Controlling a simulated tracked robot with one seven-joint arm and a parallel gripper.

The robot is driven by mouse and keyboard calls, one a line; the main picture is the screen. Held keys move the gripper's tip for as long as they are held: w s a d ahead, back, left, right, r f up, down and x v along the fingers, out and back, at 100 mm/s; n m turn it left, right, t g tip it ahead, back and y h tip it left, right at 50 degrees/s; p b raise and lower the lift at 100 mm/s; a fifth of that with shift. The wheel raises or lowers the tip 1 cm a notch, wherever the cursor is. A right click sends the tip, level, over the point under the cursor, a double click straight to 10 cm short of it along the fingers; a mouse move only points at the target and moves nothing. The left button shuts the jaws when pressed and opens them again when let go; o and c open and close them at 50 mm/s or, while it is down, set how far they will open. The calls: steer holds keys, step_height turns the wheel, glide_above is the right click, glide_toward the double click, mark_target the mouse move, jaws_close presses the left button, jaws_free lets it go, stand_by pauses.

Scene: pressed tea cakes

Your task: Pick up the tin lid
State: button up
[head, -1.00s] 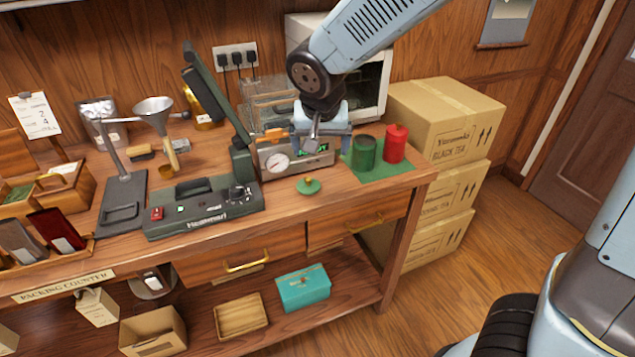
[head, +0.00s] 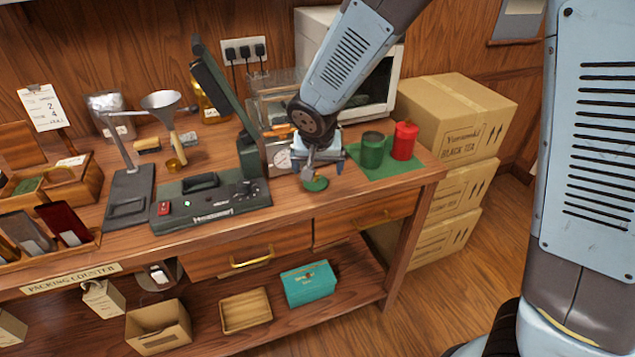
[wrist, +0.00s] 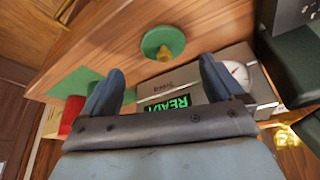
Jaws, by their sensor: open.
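The tin lid (head: 315,184) is a green disc with a brass knob, lying on the counter near its front edge. In the wrist view the lid (wrist: 163,43) lies beyond my fingertips, with its knob facing up. My gripper (head: 320,165) is open and empty above and just behind the lid, partly covering it in the head view. In the wrist view the two fingers of my gripper (wrist: 160,69) are spread wide, and nothing is between them but the scale behind. I see no contact with the lid.
A green open tin (head: 372,152) and a red tin (head: 404,142) stand on a green mat (head: 392,170) to the right. A scale with a dial and lit display (wrist: 168,103) is close behind. A dark press (head: 210,200) stands left. The counter's front edge is near.

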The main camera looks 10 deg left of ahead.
mark_target(316, 176)
steer(key=shift+a+x, duration=0.15)
steer(key=shift+x, duration=1.15)
steer(key=shift+a+x, duration=0.15)
steer(key=shift+x, duration=1.15)
steer(key=shift+s, duration=0.1)
steer(key=c, duration=1.1)
